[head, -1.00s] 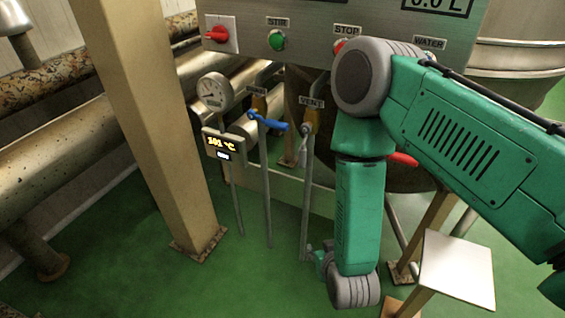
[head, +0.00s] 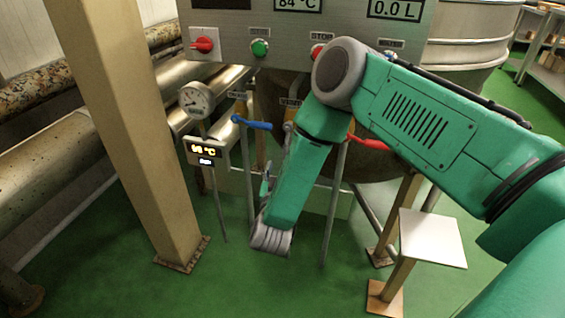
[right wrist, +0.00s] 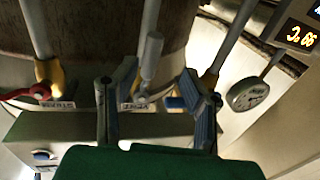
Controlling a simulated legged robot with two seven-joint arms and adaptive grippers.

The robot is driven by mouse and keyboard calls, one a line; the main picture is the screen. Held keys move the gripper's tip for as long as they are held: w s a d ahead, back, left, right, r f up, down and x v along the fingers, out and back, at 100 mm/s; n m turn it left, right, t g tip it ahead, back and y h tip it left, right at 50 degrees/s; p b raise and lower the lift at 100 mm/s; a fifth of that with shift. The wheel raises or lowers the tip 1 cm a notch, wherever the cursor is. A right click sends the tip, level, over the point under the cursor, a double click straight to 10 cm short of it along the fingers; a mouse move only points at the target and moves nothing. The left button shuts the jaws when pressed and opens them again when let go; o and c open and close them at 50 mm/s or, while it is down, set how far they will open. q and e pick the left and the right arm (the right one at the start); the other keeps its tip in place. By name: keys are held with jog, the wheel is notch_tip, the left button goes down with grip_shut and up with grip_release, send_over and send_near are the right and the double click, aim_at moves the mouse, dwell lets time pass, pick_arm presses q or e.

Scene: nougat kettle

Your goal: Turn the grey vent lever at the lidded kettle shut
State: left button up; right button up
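In the head view the grey vent lever (head: 288,134) shows only as a small piece beside my right forearm, under the partly covered VENT label. In the right wrist view the grey lever (right wrist: 151,60) stands between my two finger tips, with gaps to both visible. My right gripper (right wrist: 155,92) is open and empty. In the head view the right gripper (head: 267,181) is mostly hidden behind my green wrist link, below the valves. The dark kettle (head: 385,166) is partly covered by my arm. My left gripper is not in view.
A blue lever (head: 252,123) is left of the vent lever, and a red lever (head: 368,143) right of it. A gauge (head: 196,100) and a small display (head: 205,151) stand left. A beige post (head: 125,130) and a white plate (head: 432,238) flank the open green floor.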

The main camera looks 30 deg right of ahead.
jog(key=x, duration=0.3)
jog(key=b+x, duration=0.1)
jog(key=x, duration=0.1)
jog(key=shift+d+f, duration=0.1)
jog(key=shift+d, duration=0.45)
jog(key=shift+a, duration=0.3)
grip_shut()
jog(key=shift+d+f, duration=0.1)
jog(key=shift+d, duration=0.45)
jog(key=shift+a, duration=0.15)
